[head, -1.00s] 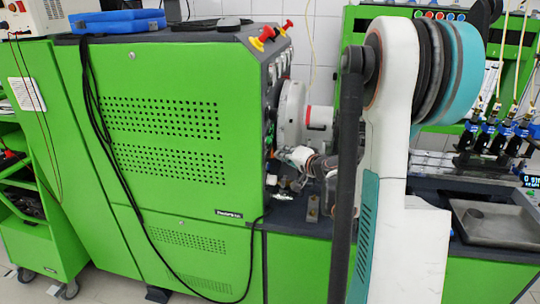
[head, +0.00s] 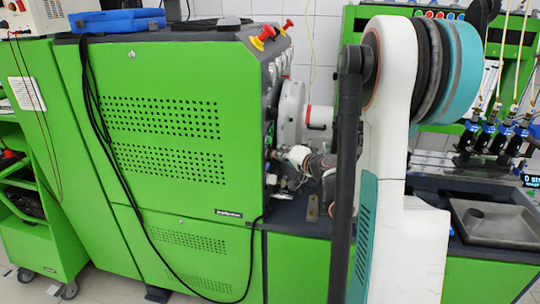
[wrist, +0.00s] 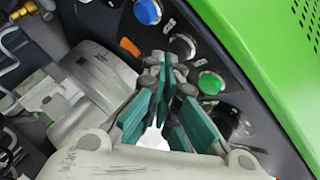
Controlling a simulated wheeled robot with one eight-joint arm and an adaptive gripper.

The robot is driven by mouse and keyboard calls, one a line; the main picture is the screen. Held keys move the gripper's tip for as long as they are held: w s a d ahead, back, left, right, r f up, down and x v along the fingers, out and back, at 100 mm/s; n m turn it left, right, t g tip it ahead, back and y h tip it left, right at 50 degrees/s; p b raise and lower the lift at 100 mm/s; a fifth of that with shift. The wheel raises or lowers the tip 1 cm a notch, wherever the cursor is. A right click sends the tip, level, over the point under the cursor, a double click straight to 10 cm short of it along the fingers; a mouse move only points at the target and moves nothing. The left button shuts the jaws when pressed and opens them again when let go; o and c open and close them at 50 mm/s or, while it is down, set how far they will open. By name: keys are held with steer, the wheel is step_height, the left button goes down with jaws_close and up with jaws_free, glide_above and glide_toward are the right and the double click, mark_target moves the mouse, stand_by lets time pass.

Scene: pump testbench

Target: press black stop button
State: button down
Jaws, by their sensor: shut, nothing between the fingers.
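My gripper (wrist: 168,70) shows in the wrist view with its teal fingers shut and empty, in front of the dark control panel (wrist: 232,62). A lit green button (wrist: 210,82) is just right of the fingertips. A dark round control (wrist: 232,122) lies below the green button, partly behind the fingers; I cannot tell whether it is the black stop button. No other black button is clear. Whether the fingertips touch the panel cannot be told. In the head view, the panel face is edge-on and its buttons are not readable.
A blue button (wrist: 148,12), an orange switch (wrist: 130,47) and a knob (wrist: 182,46) sit near the fingertips. A grey cylindrical machine part (wrist: 95,85) is close on the left.

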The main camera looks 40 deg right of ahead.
steer(key=shift+w+a, duration=0.3)
steer(key=shift+w, duration=0.05)
stand_by(1.0)
stand_by(0.3)
steer(key=shift+s+d, duration=0.6)
steer(key=shift+s, duration=0.1)
steer(key=s+d+b, duration=0.1)
steer(key=s+d, duration=0.2)
steer(key=shift+s+d, duration=0.15)
steer(key=shift+s, duration=0.25)
stand_by(0.8)
